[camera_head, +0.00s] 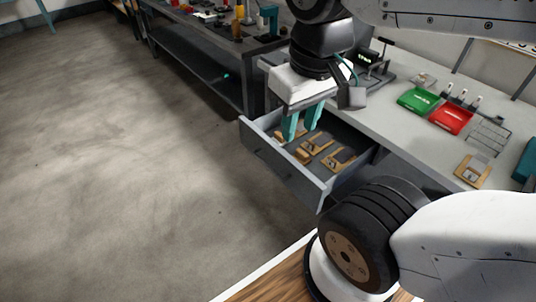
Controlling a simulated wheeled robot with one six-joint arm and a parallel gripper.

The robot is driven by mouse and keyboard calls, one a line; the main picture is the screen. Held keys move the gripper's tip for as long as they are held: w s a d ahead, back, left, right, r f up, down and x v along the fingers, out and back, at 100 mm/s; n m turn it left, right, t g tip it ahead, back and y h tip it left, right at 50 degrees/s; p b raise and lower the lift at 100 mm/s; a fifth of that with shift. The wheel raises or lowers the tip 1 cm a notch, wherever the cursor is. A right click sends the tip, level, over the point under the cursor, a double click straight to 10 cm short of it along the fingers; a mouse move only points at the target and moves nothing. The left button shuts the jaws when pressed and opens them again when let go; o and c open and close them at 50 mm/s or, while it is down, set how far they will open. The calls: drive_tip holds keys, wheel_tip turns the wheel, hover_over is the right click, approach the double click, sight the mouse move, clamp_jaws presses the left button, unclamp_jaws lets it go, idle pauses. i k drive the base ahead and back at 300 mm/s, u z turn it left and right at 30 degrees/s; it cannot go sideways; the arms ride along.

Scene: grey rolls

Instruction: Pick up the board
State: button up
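Several small tan boards with dark grey parts lie in an open grey drawer (264,157) under the workbench. One board (317,143) lies near the middle and another board (341,160) lies to the right. Tan pieces (302,156) show at the drawer's front side. One more board (473,171) lies on the bench top at the right. My gripper (301,130) points down over the left part of the drawer. Its two teal fingers are apart, with no held thing visible between them. The fingers partly hide what lies behind them. Whether the tips touch anything is unclear.
The grey bench top (400,130) carries a green tray (418,100), a red tray (451,119) and a wire rack (488,135). A dark table (215,65) with tools stands behind at the left. The concrete floor (120,170) at left is clear.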

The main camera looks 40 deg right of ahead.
sight(317, 143)
drive_tip(key=z, duration=2.7)
drive_tip(key=k, duration=1)
drive_tip(key=u, duration=1.3)
drive_tip(key=i, duration=0.5)
drive_tip(key=u, duration=0.05)
